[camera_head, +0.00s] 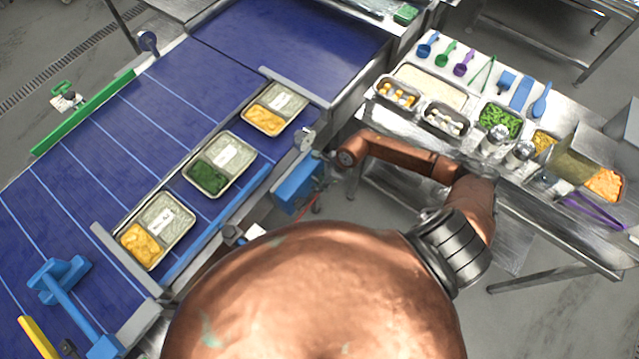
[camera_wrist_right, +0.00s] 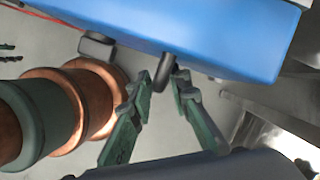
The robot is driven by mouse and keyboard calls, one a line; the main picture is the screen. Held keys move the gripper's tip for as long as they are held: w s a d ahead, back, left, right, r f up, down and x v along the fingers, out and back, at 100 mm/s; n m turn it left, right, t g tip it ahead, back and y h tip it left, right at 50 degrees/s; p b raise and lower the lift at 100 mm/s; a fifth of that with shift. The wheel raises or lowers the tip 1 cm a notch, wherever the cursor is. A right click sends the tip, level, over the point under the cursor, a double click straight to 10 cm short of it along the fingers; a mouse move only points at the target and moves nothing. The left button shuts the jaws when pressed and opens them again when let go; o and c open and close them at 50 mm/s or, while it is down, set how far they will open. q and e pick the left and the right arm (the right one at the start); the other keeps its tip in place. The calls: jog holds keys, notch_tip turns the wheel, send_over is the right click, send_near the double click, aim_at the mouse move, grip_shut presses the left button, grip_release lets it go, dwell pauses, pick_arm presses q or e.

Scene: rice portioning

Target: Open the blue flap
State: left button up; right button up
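The blue flap is probably the blue box-shaped part (camera_head: 297,187) at the conveyor's right side in the head view. A large blue face (camera_wrist_right: 200,35) fills the top of the right wrist view. A short dark peg-like handle (camera_wrist_right: 167,70) sticks out below it. My right gripper (camera_wrist_right: 163,80) has its two fingertips on either side of this handle, with narrow gaps showing, so it looks open and not clamped. In the head view my right arm reaches toward the blue part, and the fingers are too small to make out. My left gripper is not in view.
Several food trays (camera_head: 220,164) sit along the right edge of the blue conveyor (camera_head: 110,170). A steel counter (camera_head: 520,200) at right carries ingredient containers, scoops and purple tongs. A copper-coloured cylinder (camera_wrist_right: 90,100) is close left of the fingers in the wrist view.

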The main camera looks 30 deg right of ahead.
jog(key=shift+c, duration=0.2)
grip_shut()
dwell(0.3)
